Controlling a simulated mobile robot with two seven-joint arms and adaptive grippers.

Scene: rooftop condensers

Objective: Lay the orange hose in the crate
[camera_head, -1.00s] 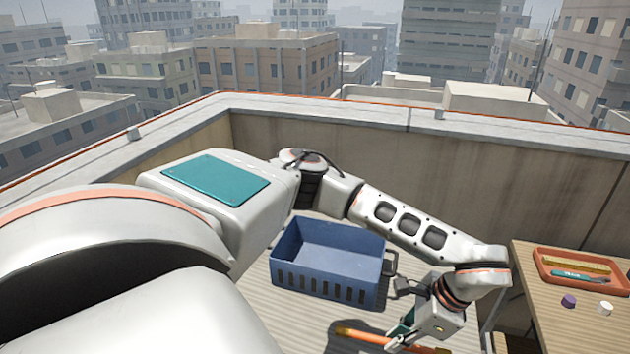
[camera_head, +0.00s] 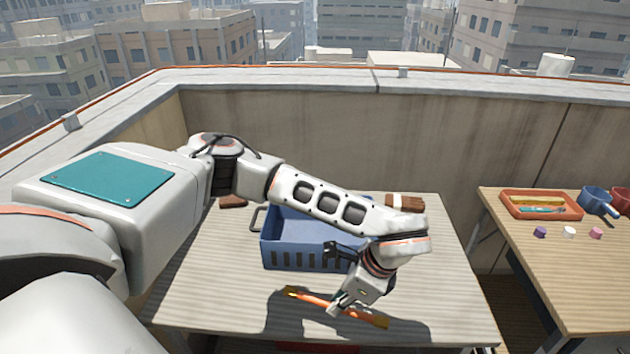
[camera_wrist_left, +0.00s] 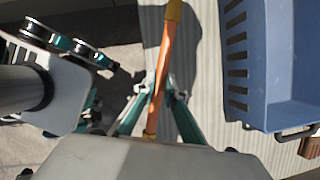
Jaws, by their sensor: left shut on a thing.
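The orange hose (camera_head: 315,301) is a straight piece with yellowish ends. My left gripper (camera_head: 338,306) is shut on it near its middle, at the front of the slatted table. The hose (camera_wrist_left: 164,60) also runs between the teal fingers of my left gripper (camera_wrist_left: 158,92) in the left wrist view. A shadow lies beside it on the table; I cannot tell how high it is held. The blue crate (camera_head: 285,248) stands behind the gripper, partly hidden by my left arm. Its slotted wall (camera_wrist_left: 236,60) shows right of the hose in the wrist view.
A brown brush-like thing (camera_head: 405,202) and a brown block (camera_head: 232,201) lie behind the crate. A wooden side table (camera_head: 540,275) at right holds an orange tray (camera_head: 572,212), small caps and pots. The slatted table's left front (camera_head: 205,300) is clear.

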